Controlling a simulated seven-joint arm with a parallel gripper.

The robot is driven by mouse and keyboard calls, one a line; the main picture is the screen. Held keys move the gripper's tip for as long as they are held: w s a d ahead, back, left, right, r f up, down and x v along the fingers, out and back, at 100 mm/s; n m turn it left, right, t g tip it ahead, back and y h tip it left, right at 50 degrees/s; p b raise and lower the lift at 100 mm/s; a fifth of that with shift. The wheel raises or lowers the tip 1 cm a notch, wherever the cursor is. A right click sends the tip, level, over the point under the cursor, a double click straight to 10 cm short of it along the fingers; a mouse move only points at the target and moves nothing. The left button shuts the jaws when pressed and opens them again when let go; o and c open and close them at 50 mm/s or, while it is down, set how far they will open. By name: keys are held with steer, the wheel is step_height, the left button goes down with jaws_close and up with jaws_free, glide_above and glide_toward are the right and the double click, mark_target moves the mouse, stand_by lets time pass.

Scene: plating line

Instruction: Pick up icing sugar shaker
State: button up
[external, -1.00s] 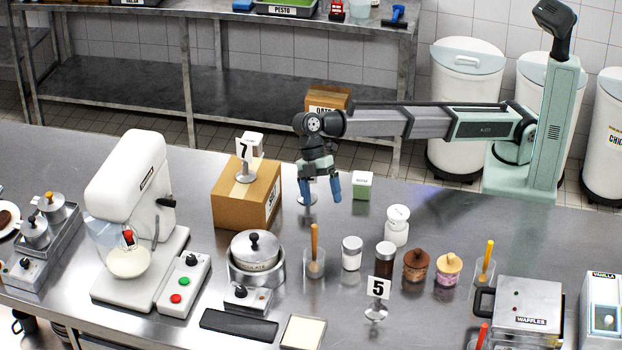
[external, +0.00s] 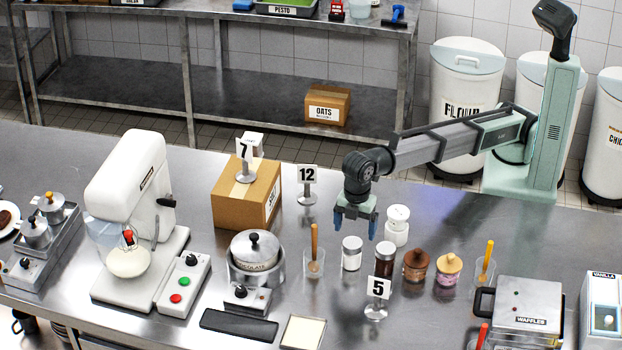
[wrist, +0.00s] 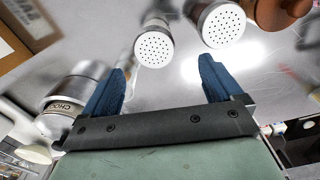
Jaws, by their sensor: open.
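The icing sugar shaker (external: 352,256) appears to be the white jar with a metal lid, standing upright on the steel counter. A dark-bodied shaker (external: 386,265) stands just to its right. My gripper (external: 356,228) is open and empty, pointing down above and behind the white shaker, apart from it. In the wrist view, two perforated lids show beyond my open fingers (wrist: 160,88). The left lid, which looks like the icing sugar shaker's (wrist: 153,47), lies between the fingers in the picture. The right lid (wrist: 222,26) is near the right finger's line. Labels are not readable.
A white lidded jar (external: 397,233) stands close behind the shakers. A brown lidded jar (external: 416,268) and another jar (external: 448,272) stand to the right. A number 5 stand (external: 379,288) is in front, and a cup with a wooden handle (external: 314,265) is at left.

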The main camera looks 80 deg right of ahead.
mark_target(354, 244)
step_height(354, 244, down, 6)
steer(key=shift+f, duration=0.1)
steer(key=shift+w+d+f, duration=0.1)
steer(key=shift+d+f, duration=0.05)
steer(key=shift+f, duration=0.75)
steer(key=shift+w+d+f, duration=0.1)
steer(key=shift+d+f, duration=0.05)
steer(key=shift+f, duration=0.75)
steer(key=shift+w+d+f, duration=0.1)
steer(key=shift+d+f, duration=0.05)
steer(key=shift+f, duration=0.75)
steer(key=c, duration=1.2)
